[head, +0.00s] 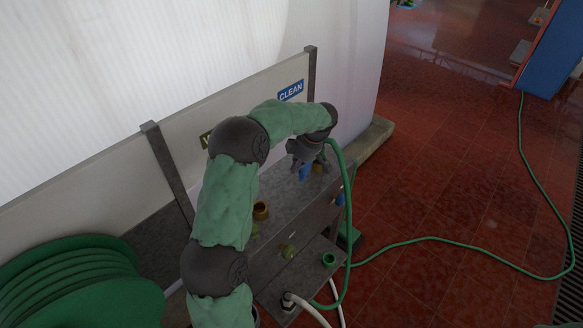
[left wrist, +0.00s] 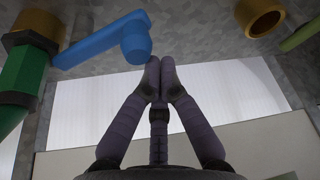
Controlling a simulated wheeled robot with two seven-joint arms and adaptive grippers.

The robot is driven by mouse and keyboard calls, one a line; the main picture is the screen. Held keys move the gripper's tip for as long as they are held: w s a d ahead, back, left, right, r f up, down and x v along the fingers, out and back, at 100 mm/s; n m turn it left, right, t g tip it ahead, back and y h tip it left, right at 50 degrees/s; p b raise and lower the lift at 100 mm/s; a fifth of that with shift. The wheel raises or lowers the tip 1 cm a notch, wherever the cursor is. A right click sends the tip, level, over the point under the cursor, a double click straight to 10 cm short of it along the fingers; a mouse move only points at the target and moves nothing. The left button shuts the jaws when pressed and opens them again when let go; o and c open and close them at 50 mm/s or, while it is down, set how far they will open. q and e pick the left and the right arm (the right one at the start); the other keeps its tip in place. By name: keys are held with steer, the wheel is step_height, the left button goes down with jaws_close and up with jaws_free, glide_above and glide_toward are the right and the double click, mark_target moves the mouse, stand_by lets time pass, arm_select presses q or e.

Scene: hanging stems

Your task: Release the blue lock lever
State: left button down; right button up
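The blue lock lever (head: 304,172) shows partly below my left gripper (head: 308,153) in the head view, on top of a grey metal box. The right gripper is not in view.
A green hose connector (left wrist: 17,80) sits under the brass collar (left wrist: 22,40). Another brass ring (left wrist: 266,18) is to the right. The grey box (head: 285,200) carries further fittings. A green hose (head: 429,238) trails over the red floor. A hose reel (head: 80,285) stands at lower left.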

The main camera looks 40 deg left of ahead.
mark_target(305, 177)
arm_select(q)
steer(key=shift+w+d+n+g, duration=0.2)
steer(key=shift+d+n+g, duration=0.1)
steer(key=shift+d+n, duration=0.55)
steer(key=shift+w+d+n+h, duration=0.25)
steer(key=shift+d+n, duration=0.3)
steer(key=shift+n, duration=0.3)
steer(key=shift+w+d+r, duration=0.1)
steer(key=shift+w+d, duration=0.25)
steer(key=shift+d, duration=0.4)
steer(key=shift+w+d+p, duration=0.45)
steer(key=shift+w+d, duration=0.2)
steer(key=shift+d, duration=0.1)
